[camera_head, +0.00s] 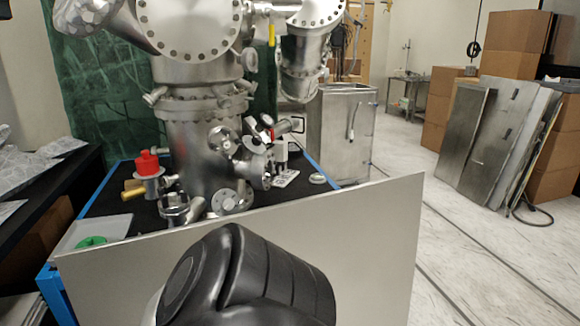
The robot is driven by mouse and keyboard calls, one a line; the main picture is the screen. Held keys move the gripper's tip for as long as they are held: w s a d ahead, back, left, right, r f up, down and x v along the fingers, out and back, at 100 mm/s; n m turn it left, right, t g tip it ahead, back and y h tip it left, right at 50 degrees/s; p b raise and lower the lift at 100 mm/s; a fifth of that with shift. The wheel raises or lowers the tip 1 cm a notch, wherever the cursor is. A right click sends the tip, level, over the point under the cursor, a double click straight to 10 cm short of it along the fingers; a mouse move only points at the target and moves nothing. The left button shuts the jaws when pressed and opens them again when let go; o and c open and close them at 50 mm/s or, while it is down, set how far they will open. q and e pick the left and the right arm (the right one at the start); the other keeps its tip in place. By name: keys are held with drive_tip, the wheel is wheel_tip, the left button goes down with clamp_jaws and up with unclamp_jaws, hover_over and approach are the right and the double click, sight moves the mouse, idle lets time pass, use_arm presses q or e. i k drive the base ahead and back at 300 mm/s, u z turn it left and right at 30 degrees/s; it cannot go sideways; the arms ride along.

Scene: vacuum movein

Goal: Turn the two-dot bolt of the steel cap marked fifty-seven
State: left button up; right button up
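A large steel vacuum chamber (196,150) stands on a blue-edged black table (322,177) left of centre in the head view. Several small round steel flanges or caps sit low on it, including one facing me near the bottom (231,200) and one higher up (222,139). Each is too small for me to read a number or make out bolt dots, so I cannot tell which is the cap marked fifty-seven. A black link of my arm fills the bottom centre. Neither of my grippers is in view.
A flat pale panel (376,240) stands between me and the table and hides its front. A red-topped fitting (147,163) and a grey tray (68,242) with a green ring (91,242) are at left. Leaning metal panels (495,140) and boxes are at right; floor before them is clear.

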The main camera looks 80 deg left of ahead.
sight(161, 190)
drive_tip(key=k, duration=0.55)
drive_tip(key=u, duration=1.05)
